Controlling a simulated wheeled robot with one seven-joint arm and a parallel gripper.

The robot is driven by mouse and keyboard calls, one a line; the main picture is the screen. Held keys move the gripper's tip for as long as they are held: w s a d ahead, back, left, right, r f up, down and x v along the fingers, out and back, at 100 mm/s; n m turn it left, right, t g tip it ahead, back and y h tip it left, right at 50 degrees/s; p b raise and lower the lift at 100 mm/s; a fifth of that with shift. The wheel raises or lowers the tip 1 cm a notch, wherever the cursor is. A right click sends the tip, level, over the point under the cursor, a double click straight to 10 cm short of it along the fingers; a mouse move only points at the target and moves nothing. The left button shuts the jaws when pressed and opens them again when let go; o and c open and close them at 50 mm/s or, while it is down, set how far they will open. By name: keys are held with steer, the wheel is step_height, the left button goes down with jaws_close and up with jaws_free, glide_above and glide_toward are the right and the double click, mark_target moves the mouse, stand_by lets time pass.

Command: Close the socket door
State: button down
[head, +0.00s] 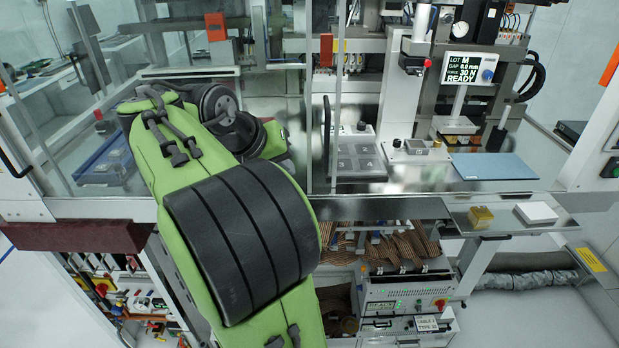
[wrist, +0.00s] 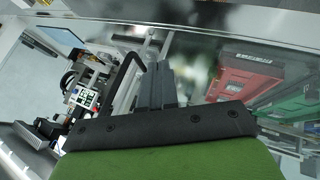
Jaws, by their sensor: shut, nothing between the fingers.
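A clear-panelled door with a pale metal frame (head: 338,90) stands at the middle of the cell front in the head view, seen nearly edge-on and swung out from the opening to its right. Its black upright handle (head: 327,132) is on the left side of that frame. In the wrist view my gripper (wrist: 157,80) is shut and empty, with its dark fingers close beside a black bent handle (wrist: 127,80). I cannot tell whether they touch. In the head view my green arm hides most of the gripper.
A grey tray with square pockets (head: 357,160) lies inside the cell. A tester display (head: 468,68) reads READY. A blue mat (head: 492,166) is at the right. A gold block (head: 481,217) and a white block (head: 536,212) sit on the front shelf. Red (wrist: 245,72) and green boxes show in the wrist view.

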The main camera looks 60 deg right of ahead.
steer(key=s+d+f, duration=0.1)
steer(key=s+d+f+b, duration=0.1)
steer(key=d, duration=0.1)
steer(key=s+d+f, duration=0.1)
steer(key=d, duration=0.1)
steer(key=shift+s+d+b, duration=0.15)
steer(key=shift+b, duration=0.25)
steer(key=shift+s, duration=0.1)
